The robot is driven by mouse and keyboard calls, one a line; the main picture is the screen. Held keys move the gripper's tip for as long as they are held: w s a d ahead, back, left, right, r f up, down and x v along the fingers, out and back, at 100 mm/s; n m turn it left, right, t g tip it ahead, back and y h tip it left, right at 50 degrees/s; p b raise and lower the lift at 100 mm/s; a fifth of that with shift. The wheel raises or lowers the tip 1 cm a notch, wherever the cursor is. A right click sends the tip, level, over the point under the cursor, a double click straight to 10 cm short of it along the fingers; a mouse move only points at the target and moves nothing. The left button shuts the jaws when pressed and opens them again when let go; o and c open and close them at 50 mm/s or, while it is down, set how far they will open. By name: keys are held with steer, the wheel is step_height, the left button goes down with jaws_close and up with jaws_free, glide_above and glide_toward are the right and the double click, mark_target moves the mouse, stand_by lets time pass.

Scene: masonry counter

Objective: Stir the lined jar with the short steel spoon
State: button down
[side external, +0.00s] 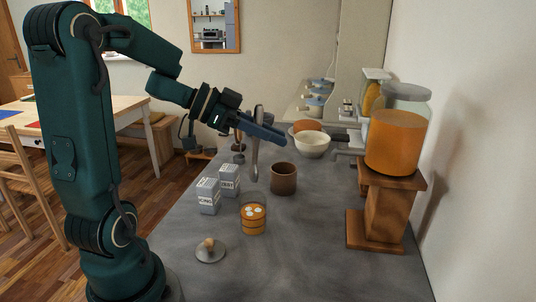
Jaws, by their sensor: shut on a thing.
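My gripper (270,133) is shut on a steel spoon (255,160), which hangs nearly upright with its lower end down. The spoon's lower end is left of a brown cup (284,180) and behind a small glass jar (253,220) in the picture. It appears outside both; its height above the counter is hard to judge. The small jar holds orange contents with white pieces on top. No lines are clear on any vessel, so I cannot tell for certain which is the lined jar.
Two grey-white labelled boxes (208,196) stand left of the small jar. A knobbed lid (210,250) lies in front on the counter (310,250). A large orange-filled jar (395,142) stands on a wooden stand (380,210) at right. A cream bowl (312,145) is behind.

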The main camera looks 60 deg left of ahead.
mark_target(257, 180)
step_height(257, 180, down, 12)
steer(key=shift+r, duration=0.15)
stand_by(1.1)
steer(key=shift+s+a, duration=0.1)
